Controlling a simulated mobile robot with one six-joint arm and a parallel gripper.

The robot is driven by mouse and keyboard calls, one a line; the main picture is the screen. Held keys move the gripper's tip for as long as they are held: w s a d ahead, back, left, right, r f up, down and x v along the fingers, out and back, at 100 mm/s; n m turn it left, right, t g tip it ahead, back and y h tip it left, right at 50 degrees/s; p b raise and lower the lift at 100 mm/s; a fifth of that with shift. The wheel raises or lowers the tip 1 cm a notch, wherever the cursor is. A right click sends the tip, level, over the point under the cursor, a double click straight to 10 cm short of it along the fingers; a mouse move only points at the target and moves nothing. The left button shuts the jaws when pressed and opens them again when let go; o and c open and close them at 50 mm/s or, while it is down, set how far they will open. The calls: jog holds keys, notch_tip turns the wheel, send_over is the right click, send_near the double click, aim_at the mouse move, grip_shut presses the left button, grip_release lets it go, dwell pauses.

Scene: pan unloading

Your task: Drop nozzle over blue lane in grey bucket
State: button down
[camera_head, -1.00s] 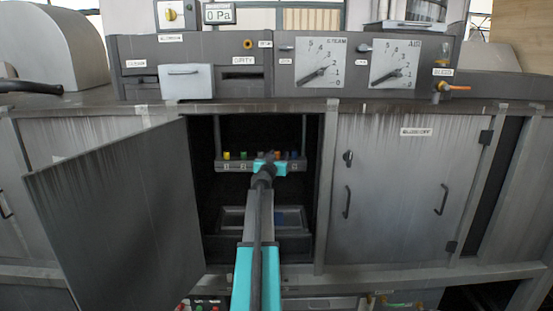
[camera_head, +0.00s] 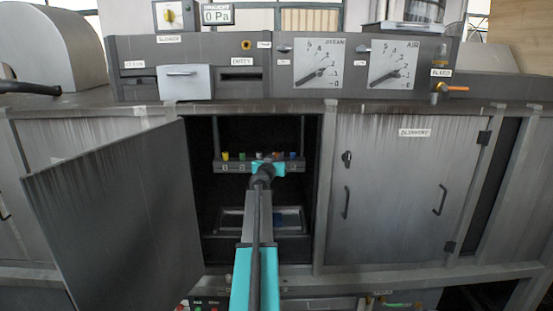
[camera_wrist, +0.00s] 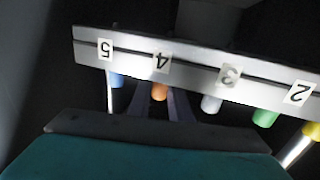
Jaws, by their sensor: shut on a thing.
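A row of coloured nozzles sits along a grey numbered rack (camera_head: 230,167) inside the open cabinet. The orange nozzle (camera_wrist: 159,92) is by label 4, between my fingers. My gripper (camera_wrist: 160,104) is shut on it, at the rack. My gripper also shows in the head view (camera_head: 266,170), and hides part of the rack there. The blue nozzle (camera_wrist: 117,81), white nozzle (camera_wrist: 211,104) and green nozzle (camera_wrist: 264,118) are beside it. The grey bucket (camera_head: 231,210) stands low in the cabinet under the rack. A dim blue patch (camera_head: 286,217) shows at its right; my arm covers its middle.
The open cabinet door (camera_head: 115,220) swings out on the left. A closed door (camera_head: 400,190) is on the right. A frame post (camera_head: 327,190) edges the opening. The dark space between rack and bucket looks clear apart from my arm.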

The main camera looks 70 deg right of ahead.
jog(key=shift+r, duration=0.6)
dwell(1.0)
jog(key=shift+w+r+p, duration=0.15)
jog(key=shift+r+p, duration=0.6)
jog(key=shift+r, duration=1.25)
dwell(1.1)
